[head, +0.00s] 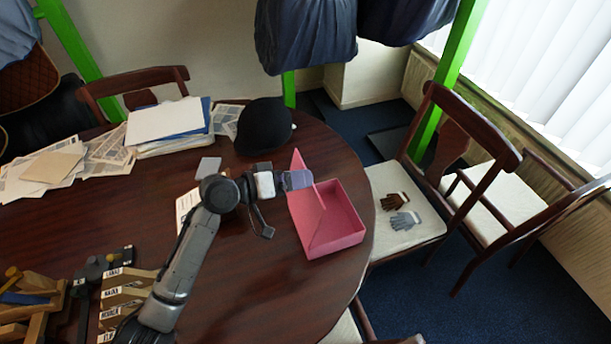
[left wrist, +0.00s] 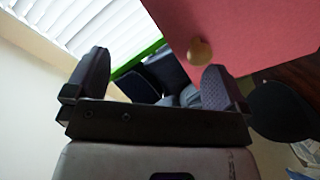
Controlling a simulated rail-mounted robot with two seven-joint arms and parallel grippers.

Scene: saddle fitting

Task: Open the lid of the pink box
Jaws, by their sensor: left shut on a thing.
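The pink box (head: 347,241) stands on the round dark table near its right edge. Its pink lid (head: 305,219) is raised and tilted, with part of the box's inside showing on the right. My left gripper (head: 298,180) is at the lid's upper part, shut on the lid, though the exact contact is hard to see. In the left wrist view the lid (left wrist: 245,30) fills the upper right, with a small round knob (left wrist: 200,51) near the right fingertip. The fingers (left wrist: 155,88) look spread there. My right gripper is not in view.
A black riding hat (head: 265,126) sits behind the box, with papers and a folder stack (head: 167,122) to the left.

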